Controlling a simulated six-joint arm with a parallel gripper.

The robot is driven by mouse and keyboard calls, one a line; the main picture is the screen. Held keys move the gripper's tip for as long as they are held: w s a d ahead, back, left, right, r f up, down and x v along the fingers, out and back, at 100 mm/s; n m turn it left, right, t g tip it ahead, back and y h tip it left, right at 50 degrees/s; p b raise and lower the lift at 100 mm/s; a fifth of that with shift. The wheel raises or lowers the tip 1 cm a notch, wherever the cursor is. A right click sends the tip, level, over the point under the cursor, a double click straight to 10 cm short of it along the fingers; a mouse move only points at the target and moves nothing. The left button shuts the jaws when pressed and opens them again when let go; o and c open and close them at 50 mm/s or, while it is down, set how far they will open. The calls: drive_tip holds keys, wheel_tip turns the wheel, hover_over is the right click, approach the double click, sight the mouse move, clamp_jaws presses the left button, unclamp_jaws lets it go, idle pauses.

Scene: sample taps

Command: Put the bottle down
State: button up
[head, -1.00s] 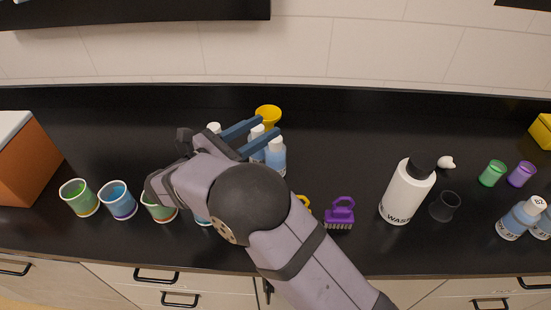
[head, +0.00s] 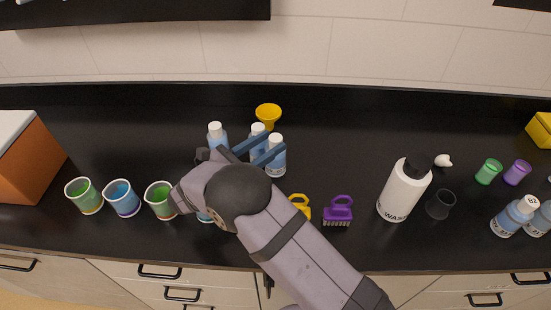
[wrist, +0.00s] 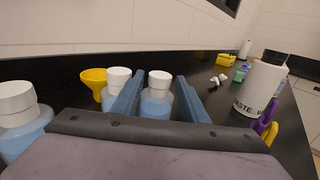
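Three blue bottles with white caps stand upright on the black counter: a left one (head: 216,135), a middle one (head: 257,131) and a right one (head: 276,157). My gripper (head: 276,139) has two blue fingers, level and spread apart, at the bottles. In the wrist view the gripper (wrist: 157,77) is open. One bottle (wrist: 157,100) shows between its fingers, with a gap visible on the right side. Another bottle (wrist: 117,84) is just left of the left finger, and a third (wrist: 18,118) is at the left edge. The fingers hide parts of the bottles.
A yellow funnel (head: 268,114) stands behind the bottles. Several beakers, such as a green one (head: 84,196), are at left beside an orange box (head: 30,160). A purple brush (head: 338,210), a white waste bottle (head: 403,190) and small cups are at right.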

drive_tip(key=shift+p+x, duration=0.35)
drive_tip(key=shift+x, duration=1.1)
clamp_jaws()
drive_tip(key=shift+r, duration=0.15)
